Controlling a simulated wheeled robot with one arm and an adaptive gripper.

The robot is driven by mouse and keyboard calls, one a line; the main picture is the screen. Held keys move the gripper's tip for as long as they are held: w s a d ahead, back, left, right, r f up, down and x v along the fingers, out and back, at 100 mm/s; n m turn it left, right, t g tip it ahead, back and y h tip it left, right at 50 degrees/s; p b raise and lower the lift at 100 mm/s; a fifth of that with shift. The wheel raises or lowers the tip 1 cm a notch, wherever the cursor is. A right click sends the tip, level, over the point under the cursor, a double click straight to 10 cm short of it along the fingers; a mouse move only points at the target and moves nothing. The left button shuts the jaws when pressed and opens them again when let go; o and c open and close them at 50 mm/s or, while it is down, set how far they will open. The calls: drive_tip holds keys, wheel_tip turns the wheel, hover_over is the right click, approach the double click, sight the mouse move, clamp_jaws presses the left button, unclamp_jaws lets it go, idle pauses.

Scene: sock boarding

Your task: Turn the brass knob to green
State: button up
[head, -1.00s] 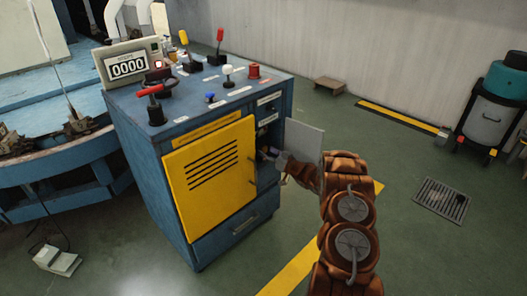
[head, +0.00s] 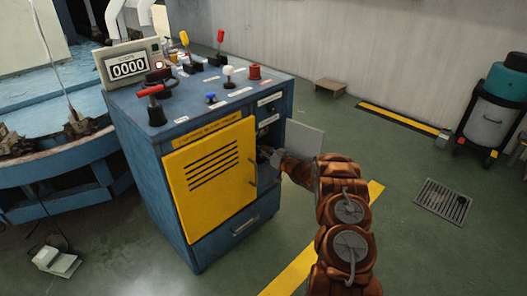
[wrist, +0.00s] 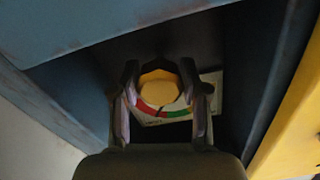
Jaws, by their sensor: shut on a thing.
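The brass knob (wrist: 158,88) shows in the wrist view as a round yellow cap inside a dark recess of the blue cabinet (head: 150,150). My gripper (wrist: 158,92) has a finger on each side of the knob and is shut on it. Below the knob is a dial plate (wrist: 160,118) with red, white and green bands. No pointer can be made out. In the head view my gripper (head: 268,153) reaches into the cabinet's right-hand compartment, and the knob is hidden there.
An open grey door (head: 305,142) stands just behind my wrist. A yellow louvred door (head: 212,165) is on the cabinet's front.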

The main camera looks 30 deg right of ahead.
drive_tip(key=c, duration=0.5)
drive_tip(key=shift+n, duration=0.3)
drive_tip(key=n, duration=1.1)
drive_tip(key=shift+b, duration=0.3)
drive_tip(key=shift+r, duration=0.1)
drive_tip(key=o, duration=1.2)
